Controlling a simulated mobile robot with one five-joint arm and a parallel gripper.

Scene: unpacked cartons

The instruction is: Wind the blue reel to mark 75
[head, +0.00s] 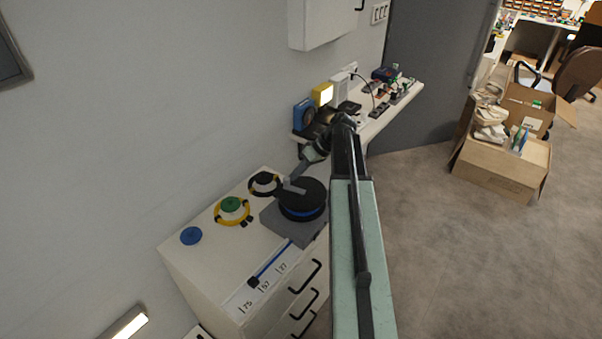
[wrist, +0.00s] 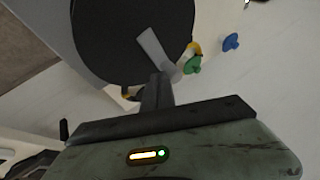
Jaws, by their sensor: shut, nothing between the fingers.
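The blue reel (head: 302,212) has a dark round top and a blue band, and sits on a grey base (head: 283,228) on the white drawer cabinet. A light grey crank (head: 294,187) lies across its top and also shows in the wrist view (wrist: 152,47). A blue line (head: 272,260) runs from the reel along a white scale to a black pointer (head: 254,282). The scale reads 75, 57 and 27; the pointer is close to 57. My gripper (wrist: 160,78) is shut and empty, beside the crank's outer end. I cannot tell whether they touch.
A black coil (head: 264,184), a yellow ring with a green knob (head: 232,204) and a blue disc (head: 191,236) lie left of the reel. A cluttered white shelf (head: 407,94) is behind. Cartons (head: 503,168) stand on the floor at right; the middle floor is clear.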

